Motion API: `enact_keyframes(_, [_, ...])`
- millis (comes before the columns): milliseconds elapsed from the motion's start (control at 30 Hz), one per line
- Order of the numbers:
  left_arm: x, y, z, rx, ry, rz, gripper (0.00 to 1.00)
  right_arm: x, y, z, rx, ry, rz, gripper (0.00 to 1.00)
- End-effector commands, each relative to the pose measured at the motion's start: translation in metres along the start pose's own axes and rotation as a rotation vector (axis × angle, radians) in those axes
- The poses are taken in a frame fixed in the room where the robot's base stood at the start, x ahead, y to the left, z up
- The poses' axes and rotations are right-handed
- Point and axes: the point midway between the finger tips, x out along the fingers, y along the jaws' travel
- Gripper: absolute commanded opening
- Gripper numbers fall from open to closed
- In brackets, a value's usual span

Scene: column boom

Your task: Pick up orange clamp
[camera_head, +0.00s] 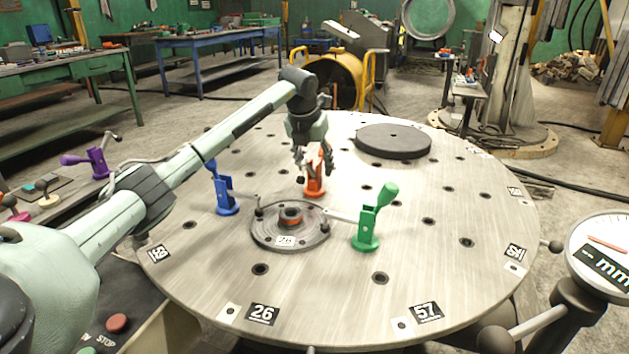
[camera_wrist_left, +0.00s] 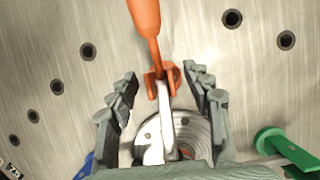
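The orange clamp (camera_head: 315,188) stands on the round perforated steel table (camera_head: 450,270), behind the small central disc. My left gripper (camera_head: 314,165) is directly above and around it, pointing down. In the left wrist view, the orange clamp (camera_wrist_left: 146,18) lies along the gap between the two fingers of my left gripper (camera_wrist_left: 161,80). Its handle extends past the fingertips, and its pale arm runs back toward the palm. The fingers are apart, with a visible gap on each side of the clamp. My right gripper is not in view.
A blue clamp (camera_head: 224,192) and a green clamp (camera_head: 368,228) stand left and right of the small disc (camera_head: 262,240). A dark round plate (camera_head: 393,141) lies behind on the table. A purple clamp (camera_head: 97,160) is off at the left. The table's right side is mostly clear.

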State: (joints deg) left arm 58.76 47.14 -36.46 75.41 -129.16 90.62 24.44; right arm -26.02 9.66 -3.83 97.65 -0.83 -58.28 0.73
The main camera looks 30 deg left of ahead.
Motion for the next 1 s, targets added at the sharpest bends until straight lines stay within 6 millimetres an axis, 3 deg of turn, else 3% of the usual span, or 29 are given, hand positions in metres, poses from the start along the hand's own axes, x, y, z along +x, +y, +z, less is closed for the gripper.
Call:
enact_keyframes(33, [0.0,0.0,0.0,0.0,0.0,0.0,0.44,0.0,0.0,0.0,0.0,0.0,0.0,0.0])
enact_keyframes(400, [-0.001,0.0,0.0,0.0,0.0,0.0,0.0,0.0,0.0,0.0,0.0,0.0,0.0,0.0])
enact_keyframes(767, [-0.006,0.0,0.004,-0.001,-0.005,-0.002,0.0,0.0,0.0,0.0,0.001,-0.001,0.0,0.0])
enact_keyframes(1000, [-0.032,0.0,0.015,-0.001,-0.009,-0.003,0.0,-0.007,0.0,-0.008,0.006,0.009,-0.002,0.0])
